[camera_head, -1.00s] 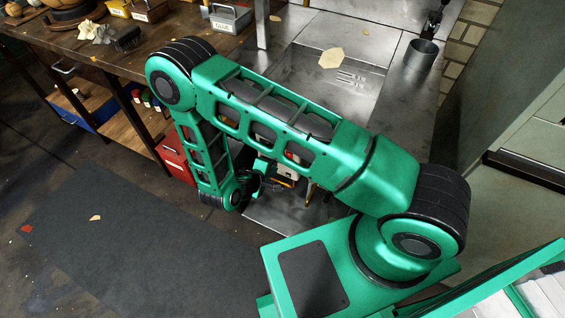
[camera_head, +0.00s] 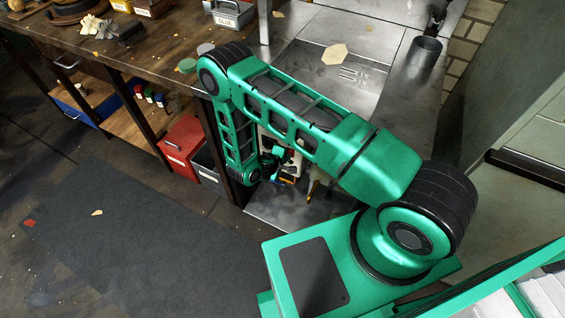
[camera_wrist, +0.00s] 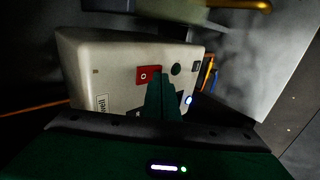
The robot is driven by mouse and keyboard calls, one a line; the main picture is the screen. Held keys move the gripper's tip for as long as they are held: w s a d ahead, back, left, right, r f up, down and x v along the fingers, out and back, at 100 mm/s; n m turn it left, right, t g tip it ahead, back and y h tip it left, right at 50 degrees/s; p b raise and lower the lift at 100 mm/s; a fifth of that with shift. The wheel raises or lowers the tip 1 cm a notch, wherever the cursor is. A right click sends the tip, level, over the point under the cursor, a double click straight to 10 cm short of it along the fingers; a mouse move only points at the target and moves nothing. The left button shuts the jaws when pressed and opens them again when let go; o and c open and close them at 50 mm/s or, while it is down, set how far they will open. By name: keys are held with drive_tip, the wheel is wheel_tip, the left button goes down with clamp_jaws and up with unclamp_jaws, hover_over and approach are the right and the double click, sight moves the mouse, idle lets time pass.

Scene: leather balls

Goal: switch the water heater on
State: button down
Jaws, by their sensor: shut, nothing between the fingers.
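The water heater (camera_wrist: 115,70) is a white box that fills the middle of the wrist view. Its face carries a red switch (camera_wrist: 149,75) with a small pale ring mark, and a dark round knob (camera_wrist: 176,69) to its right. My gripper (camera_wrist: 162,78) is shut and empty, its fingertips in front of the face just below and right of the switch. I cannot tell whether they touch it. The fingers hide part of the face below. In the head view only a small part of the heater (camera_head: 291,168) shows under my arm.
The heater stands under the metal counter (camera_head: 385,85). A wooden workbench (camera_head: 130,60) with tools is at the left, with a red bin (camera_head: 180,145) below it. A metal cup (camera_head: 424,55) stands on the counter.

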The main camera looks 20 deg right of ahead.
drive_tip(key=shift+w+d, duration=0.15)
drive_tip(key=shift+w+d+f, duration=0.1)
idle(0.4)
drive_tip(key=shift+r, duration=0.8)
